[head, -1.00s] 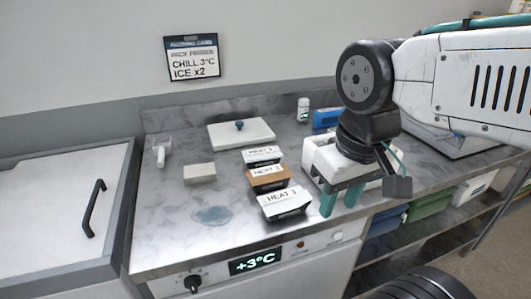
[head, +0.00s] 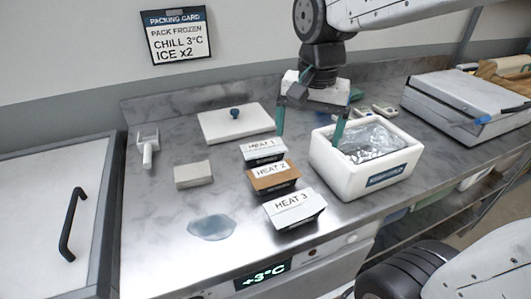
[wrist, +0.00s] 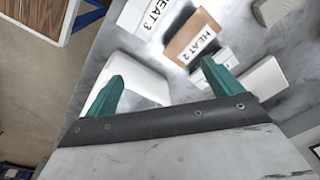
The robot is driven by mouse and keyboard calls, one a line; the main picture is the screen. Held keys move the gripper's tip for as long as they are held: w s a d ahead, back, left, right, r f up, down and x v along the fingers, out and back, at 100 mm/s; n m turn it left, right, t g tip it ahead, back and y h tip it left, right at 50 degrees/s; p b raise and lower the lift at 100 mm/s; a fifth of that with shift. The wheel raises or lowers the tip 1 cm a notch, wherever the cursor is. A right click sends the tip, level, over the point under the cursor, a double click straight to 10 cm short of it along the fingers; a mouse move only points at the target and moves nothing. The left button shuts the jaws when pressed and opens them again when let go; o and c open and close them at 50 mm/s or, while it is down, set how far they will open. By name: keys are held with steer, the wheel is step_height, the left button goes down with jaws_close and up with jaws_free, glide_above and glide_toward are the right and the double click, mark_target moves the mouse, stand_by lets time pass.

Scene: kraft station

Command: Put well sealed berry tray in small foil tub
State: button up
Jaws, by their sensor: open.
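Three lidded trays stand in a row: HEAT 1 (head: 263,150) with a white lid, HEAT 2 (head: 274,177) in brown, and HEAT 3 (head: 294,208) with a white lid. I cannot tell which is the berry tray; contents and seals do not show. A white box (head: 347,180) with a silvery foil lining (head: 372,142) and a blue front label stands to their right. My gripper (head: 308,138) is open and empty, above the counter between the trays and the box. In the wrist view its teal fingers (wrist: 160,72) are spread, with HEAT 2 (wrist: 193,38) and HEAT 3 (wrist: 146,17) beyond them.
A white lid with a blue knob (head: 236,122) lies at the back. A grey block (head: 193,174), a white scoop (head: 148,148) and a bluish puddle-like patch (head: 211,227) are on the left. A large white case (head: 465,105) stands right. The front-left counter is mostly clear.

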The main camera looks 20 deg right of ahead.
steer(key=w+a+f+m, duration=0.1)
steer(key=w+f+m, duration=0.3)
steer(key=w+m, duration=0.55)
steer(key=m, duration=0.1)
glide_above(264, 148)
steer(key=shift+g, duration=0.4)
steer(key=f, duration=0.5)
steer(key=shift+w+d, duration=0.3)
steer(key=shift+d, duration=0.1)
steer(key=shift+w+f+m, duration=0.1)
steer(key=shift+f+m, duration=0.15)
steer(key=shift+f, duration=0.15)
steer(key=f, duration=0.7)
steer(key=shift+s+a+f, duration=0.1)
steer(key=shift+s+a, duration=0.2)
steer(key=shift+a, duration=0.1)
steer(key=c, duration=1.2)
steer(key=shift+c, duration=0.2)
